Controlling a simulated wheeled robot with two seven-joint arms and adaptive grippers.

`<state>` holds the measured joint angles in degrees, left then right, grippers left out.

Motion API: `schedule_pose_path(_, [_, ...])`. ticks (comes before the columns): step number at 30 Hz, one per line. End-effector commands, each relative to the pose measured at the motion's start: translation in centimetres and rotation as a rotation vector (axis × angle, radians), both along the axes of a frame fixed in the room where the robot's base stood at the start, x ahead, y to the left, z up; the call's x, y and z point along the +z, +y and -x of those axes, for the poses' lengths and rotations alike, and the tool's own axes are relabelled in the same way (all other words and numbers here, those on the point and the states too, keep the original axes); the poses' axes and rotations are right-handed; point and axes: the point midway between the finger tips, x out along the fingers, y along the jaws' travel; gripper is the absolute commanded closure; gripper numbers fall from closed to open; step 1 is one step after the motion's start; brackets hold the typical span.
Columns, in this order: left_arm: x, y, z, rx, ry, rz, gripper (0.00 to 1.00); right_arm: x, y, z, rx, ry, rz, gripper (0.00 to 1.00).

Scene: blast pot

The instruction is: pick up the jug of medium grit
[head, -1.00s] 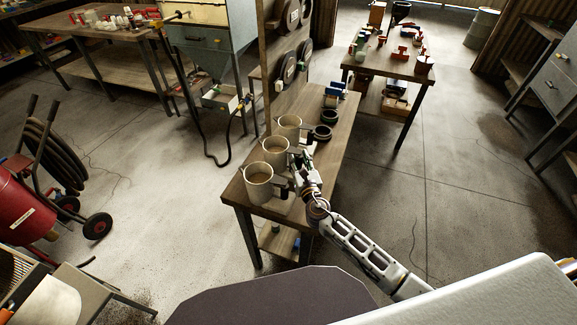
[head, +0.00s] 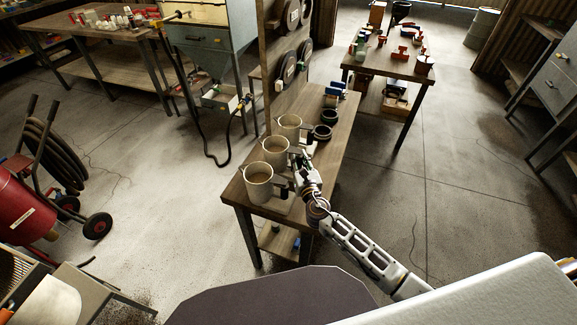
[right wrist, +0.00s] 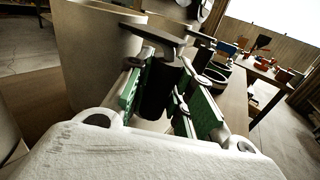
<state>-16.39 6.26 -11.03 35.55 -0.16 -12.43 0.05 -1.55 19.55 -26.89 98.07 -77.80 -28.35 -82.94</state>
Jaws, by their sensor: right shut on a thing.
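Three pale jugs of grit with dark handles stand in a row on the narrow wooden bench (head: 335,125): a near jug (head: 258,184), a middle jug (head: 275,151) and a far jug (head: 289,127). Their labels cannot be read here. My right gripper (head: 299,166) is at the right side of the middle jug. In the right wrist view its green-padded fingers (right wrist: 166,65) are shut on the dark upright handle (right wrist: 156,95) of that jug (right wrist: 95,45). I cannot tell whether the jug's base touches the bench. My left gripper is out of view.
A second table (head: 390,65) with red tools stands behind. The floor right of the bench is clear.

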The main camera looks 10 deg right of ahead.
Motion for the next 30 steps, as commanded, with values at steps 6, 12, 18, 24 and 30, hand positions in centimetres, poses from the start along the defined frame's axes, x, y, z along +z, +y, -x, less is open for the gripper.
schedule_pose_path(6, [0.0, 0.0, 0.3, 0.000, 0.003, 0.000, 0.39, 0.3, 0.0, -0.1, 0.000, -0.004, -0.001, 1.00])
schedule_pose_path(12, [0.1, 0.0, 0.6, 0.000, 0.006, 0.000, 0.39, 0.7, 0.0, -0.1, 0.000, -0.005, -0.001, 1.00])
schedule_pose_path(18, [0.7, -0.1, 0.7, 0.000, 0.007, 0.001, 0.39, 2.0, 0.0, -0.1, 0.000, -0.005, -0.001, 1.00])
schedule_pose_path(24, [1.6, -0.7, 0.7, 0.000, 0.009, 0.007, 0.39, 4.4, 0.0, -0.1, 0.000, -0.006, -0.002, 1.00])
schedule_pose_path(30, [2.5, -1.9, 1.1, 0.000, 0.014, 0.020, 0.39, 7.1, 0.0, -0.1, 0.001, -0.007, -0.002, 1.00])
